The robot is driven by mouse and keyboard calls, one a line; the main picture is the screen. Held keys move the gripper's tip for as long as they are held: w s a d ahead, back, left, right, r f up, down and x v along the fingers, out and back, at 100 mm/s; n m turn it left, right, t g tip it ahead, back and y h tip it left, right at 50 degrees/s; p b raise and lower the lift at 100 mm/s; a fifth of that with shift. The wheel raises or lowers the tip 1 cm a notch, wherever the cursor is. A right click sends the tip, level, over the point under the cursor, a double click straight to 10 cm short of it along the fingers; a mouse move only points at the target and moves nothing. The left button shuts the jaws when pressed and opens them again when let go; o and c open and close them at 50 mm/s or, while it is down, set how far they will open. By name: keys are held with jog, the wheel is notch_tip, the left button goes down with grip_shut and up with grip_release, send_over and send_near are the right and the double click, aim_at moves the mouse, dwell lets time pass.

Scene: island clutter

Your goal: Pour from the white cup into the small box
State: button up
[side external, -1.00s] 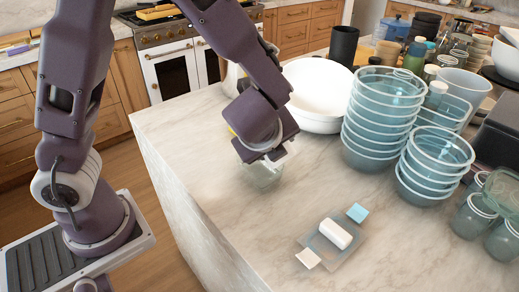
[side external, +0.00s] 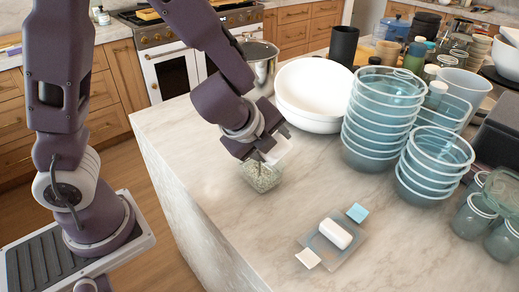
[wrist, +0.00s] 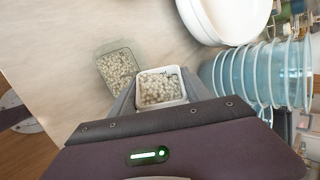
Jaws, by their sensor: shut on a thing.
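My gripper (side external: 266,155) is shut on the white cup (side external: 279,150) and holds it tilted, close above the small box. In the wrist view the white cup (wrist: 162,88) sits between my fingers, square-rimmed, with pale beads inside. The small box (side external: 261,178) is clear, slightly green, and stands on the counter just below my gripper. It also shows in the wrist view (wrist: 118,70), left of the cup, with many similar beads inside. Part of the cup is hidden by my gripper in the side view.
A large white bowl (side external: 312,92) stands behind my gripper, near a metal pot (side external: 259,62). A glass tray with a white block (side external: 335,233) lies in front. The marble counter (side external: 225,200) is clear at front left.

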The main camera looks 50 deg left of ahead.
jog(key=shift+a+r+n+h, duration=0.2)
jog(key=shift+n+h, duration=0.1)
jog(key=shift+h, duration=0.3)
jog(key=shift+s+a+r+t+h, duration=0.1)
jog(key=shift+s+a+t+h, duration=0.05)
jog(key=shift+a+t+h, duration=0.2)
jog(key=shift+d+h, duration=0.1)
jog(key=shift+h, duration=0.25)
jog(key=shift+n, duration=0.3)
jog(key=shift+a+r+t+h, duration=0.1)
jog(key=shift+a+t+h, duration=0.15)
jog(key=shift+a+h, duration=0.15)
jog(key=shift+d+n, duration=0.1)
jog(key=shift+n, duration=0.2)
